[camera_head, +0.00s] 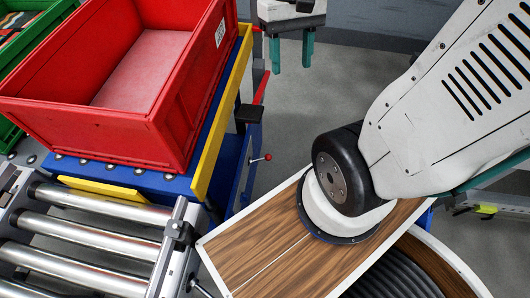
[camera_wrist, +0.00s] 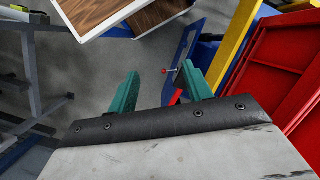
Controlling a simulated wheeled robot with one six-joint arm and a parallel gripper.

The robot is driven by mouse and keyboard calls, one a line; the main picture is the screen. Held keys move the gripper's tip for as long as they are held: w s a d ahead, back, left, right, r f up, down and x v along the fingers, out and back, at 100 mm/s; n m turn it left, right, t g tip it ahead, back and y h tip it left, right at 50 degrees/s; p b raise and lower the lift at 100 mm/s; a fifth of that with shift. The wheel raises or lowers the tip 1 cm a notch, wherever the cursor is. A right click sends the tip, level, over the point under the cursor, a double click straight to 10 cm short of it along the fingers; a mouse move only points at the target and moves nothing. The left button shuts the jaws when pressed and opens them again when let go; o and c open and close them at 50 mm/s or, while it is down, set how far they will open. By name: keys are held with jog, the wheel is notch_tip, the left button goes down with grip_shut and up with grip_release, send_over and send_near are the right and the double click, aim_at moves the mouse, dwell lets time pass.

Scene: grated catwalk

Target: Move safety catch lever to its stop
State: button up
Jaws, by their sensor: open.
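A small lever with a red ball knob (camera_head: 267,157) sticks out from the side of the blue frame. In the wrist view its red knob (camera_wrist: 163,71) shows between my two fingertips, apparently beyond them. The lever's stop cannot be made out. My gripper (camera_head: 291,62) has green fingers, is open and empty, and is at the top of the head view, farther back than the lever. The fingers also show in the wrist view (camera_wrist: 160,73), spread apart, with neither visibly touching the lever.
A red crate (camera_head: 90,125) stands on the blue and yellow frame (camera_head: 222,110). Metal rollers (camera_head: 90,235) lie at the lower left. A red bar (camera_head: 260,88) shows beside the frame. A wood-topped surface (camera_head: 250,250) is at the front. Grey floor lies between.

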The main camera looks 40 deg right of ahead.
jog(key=w+d+f+m+g+y, duration=0.1)
jog(key=w+d+f+m+y, duration=0.4)
jog(key=f, duration=0.8)
jog(key=w+d+f+m+g+y, duration=0.15)
jog(key=w+d+f+y, duration=0.35)
jog(key=f, duration=0.7)
jog(key=d+f+m+t+y, duration=0.3)
jog(key=f+m, duration=0.2)
jog(key=f, duration=1.1)
jog(key=m+t+y, duration=0.2)
jog(key=m+t, duration=0.6)
jog(key=t, duration=0.2)
send_near(268, 158)
jog(key=s+a+f, duration=0.1)
jog(key=s+a, duration=0.1)
jog(key=a, duration=0.2)
jog(key=w+d+t+h, duration=0.1)
jog(key=w+d+t, duration=0.1)
jog(key=w, duration=0.1)
jog(key=x, duration=0.7)
jog(key=shift+w+a+f, duration=0.15)
jog(key=shift+f, duration=0.05)
jog(key=c, duration=0.9)
